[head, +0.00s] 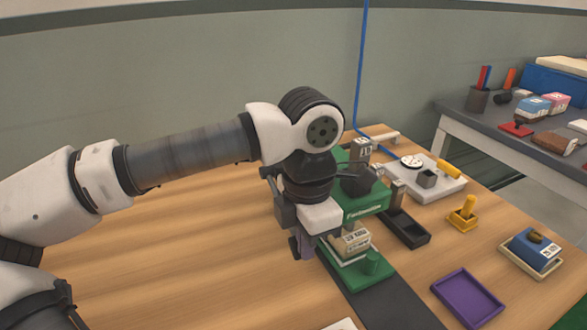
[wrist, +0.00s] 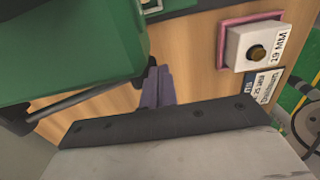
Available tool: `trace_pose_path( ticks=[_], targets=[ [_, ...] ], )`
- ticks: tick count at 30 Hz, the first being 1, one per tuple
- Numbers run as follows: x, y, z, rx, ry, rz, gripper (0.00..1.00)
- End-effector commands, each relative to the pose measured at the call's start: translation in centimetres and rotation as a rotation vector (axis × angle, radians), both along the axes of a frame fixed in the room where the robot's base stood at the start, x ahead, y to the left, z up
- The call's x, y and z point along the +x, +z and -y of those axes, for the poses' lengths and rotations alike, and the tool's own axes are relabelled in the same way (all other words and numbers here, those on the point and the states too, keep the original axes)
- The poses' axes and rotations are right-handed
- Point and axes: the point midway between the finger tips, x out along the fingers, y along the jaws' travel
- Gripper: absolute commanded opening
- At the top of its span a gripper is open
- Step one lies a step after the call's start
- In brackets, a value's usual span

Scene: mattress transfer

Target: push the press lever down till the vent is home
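The green press (head: 368,203) stands at the middle of the wooden table, partly hidden by my arm. Its green body also fills the upper left of the wrist view (wrist: 70,45). A dark bar, which looks like the press lever (wrist: 85,95), runs along the body's lower edge in the wrist view. My gripper (wrist: 156,88) has its purple-grey fingers together with nothing visible between them. It is beside the lever; I cannot tell whether they touch. In the head view my gripper (head: 304,247) points down at the press's left side. I cannot make out the vent.
A pale labelled block (head: 352,240) sits in a green holder in front. A grey side table (head: 460,122) stands behind. The table's left is clear.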

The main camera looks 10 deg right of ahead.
Motion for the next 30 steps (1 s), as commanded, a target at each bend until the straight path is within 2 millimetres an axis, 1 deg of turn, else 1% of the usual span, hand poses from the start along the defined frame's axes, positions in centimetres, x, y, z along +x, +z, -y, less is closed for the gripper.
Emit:
trace_pose_path(
  ticks=[1,10,26,30],
  targets=[
    [0.0,-1.0,0.0,0.001,0.000,-0.001,0.00],
    [0.3,-2.1,-0.1,0.002,0.000,-0.002,0.00],
    [0.3,-2.4,-0.1,0.004,-0.002,-0.006,0.00],
    [0.1,-1.7,0.1,0.004,-0.004,-0.005,0.00]
  ],
)
